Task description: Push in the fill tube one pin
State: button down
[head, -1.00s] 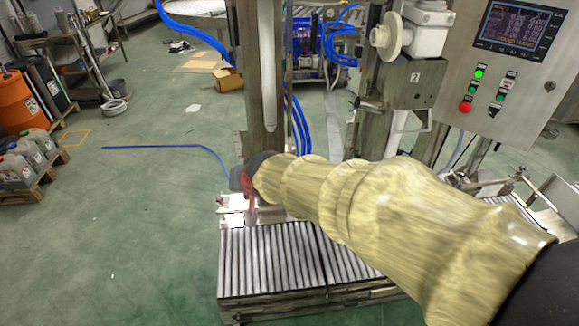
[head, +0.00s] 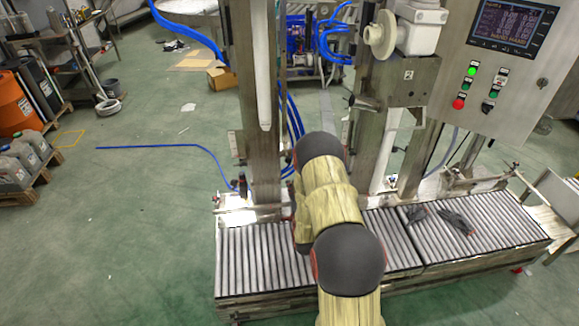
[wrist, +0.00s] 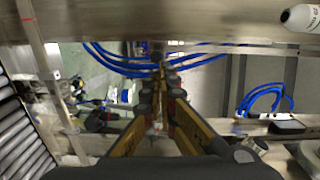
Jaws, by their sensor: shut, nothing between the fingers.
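A long white fill tube (head: 263,70) hangs upright beside the left steel column in the head view, its rounded lower end above the roller conveyor. I cannot make out its pin. A bracket marked 2 (head: 407,88) is on the column to the right. In the wrist view my gripper (wrist: 160,68) points away from the camera, its fingers together and empty. A white rounded end with a dark tip (wrist: 300,17) shows at that view's top right; I cannot tell which part it is. In the head view my own arm hides my gripper.
The roller conveyor (head: 248,262) runs across below the columns, with dark gloves (head: 455,220) lying on its right part. A control panel (head: 515,75) stands at the right. Blue hoses (wrist: 122,62) pass behind the gripper in the wrist view. Green floor is open at the left.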

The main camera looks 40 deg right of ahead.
jog(key=f, duration=0.1)
jog(key=b, duration=0.4)
send_near(288, 160)
jog(key=shift+m+h, duration=0.3)
jog(key=shift+m, duration=0.1)
jog(key=x, duration=0.3)
jog(key=f+x, duration=0.1)
jog(key=x, duration=0.1)
jog(key=shift+w+d, duration=0.1)
jog(key=shift+w, duration=0.1)
jog(key=shift+w+d, duration=0.35)
jog(key=shift+w, duration=0.25)
jog(key=shift+r, duration=0.1)
jog(key=shift+w+d, duration=0.2)
jog(key=shift+w, duration=0.1)
jog(key=shift+b+x, duration=0.65)
jog(key=shift+x, duration=0.4)
jog(key=shift+r, duration=0.15)
